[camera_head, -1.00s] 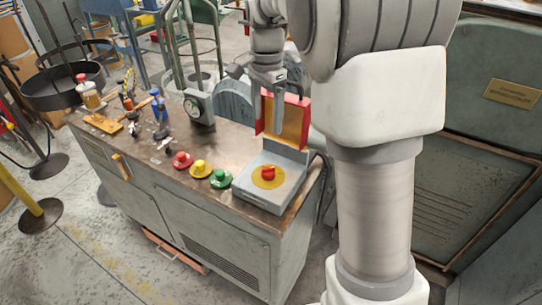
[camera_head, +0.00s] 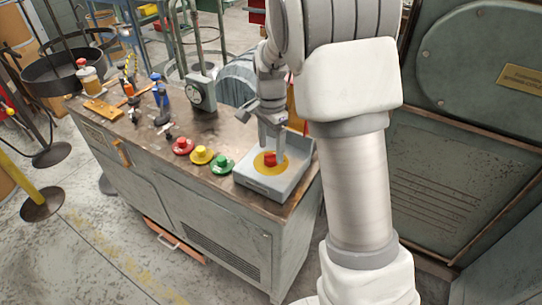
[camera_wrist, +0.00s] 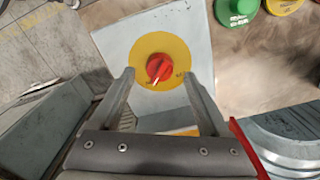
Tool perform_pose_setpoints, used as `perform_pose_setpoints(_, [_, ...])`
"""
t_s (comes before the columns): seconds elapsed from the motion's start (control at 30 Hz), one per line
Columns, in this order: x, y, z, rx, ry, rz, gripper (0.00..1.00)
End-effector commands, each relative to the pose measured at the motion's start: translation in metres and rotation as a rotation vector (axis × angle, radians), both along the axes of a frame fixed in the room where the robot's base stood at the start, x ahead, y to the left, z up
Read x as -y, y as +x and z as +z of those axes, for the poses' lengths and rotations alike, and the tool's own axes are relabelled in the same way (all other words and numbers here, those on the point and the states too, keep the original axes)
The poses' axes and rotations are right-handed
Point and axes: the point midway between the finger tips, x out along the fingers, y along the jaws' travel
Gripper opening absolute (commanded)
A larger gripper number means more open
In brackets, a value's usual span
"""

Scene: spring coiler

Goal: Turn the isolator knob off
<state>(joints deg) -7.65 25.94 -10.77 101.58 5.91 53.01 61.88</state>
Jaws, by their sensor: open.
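The isolator knob (camera_head: 270,159) is red and sits on a round yellow plate (camera_head: 261,170) on a grey box (camera_head: 258,186) at the right end of the bench. In the wrist view the knob (camera_wrist: 159,67) has a white pointer line angled down and slightly left; the plate's markings are too small to read. My gripper (camera_head: 271,145) is above the knob, pointing down. In the wrist view its open fingers (camera_wrist: 157,74) lie either side of the knob, with clear gaps. Contact does not show. The box's red cover (camera_head: 292,108) stands up behind, mostly hidden by my arm.
Red (camera_head: 183,146), yellow (camera_head: 201,155) and green (camera_head: 221,163) buttons stand left of the box. A gauge (camera_head: 200,91) stands behind them. Tools and bottles crowd the bench's left end. A large green machine (camera_head: 470,100) is at right.

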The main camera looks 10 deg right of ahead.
Motion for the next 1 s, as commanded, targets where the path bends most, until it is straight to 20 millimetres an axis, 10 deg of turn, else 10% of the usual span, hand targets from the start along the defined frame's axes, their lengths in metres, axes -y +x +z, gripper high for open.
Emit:
perform_pose_setpoints(0.53, [0.000, 0.000, -0.026, 0.001, 0.000, 0.000, 0.79])
perform_pose_setpoints(1.0, [0.000, 0.000, -0.025, 0.000, 0.000, 0.000, 0.00])
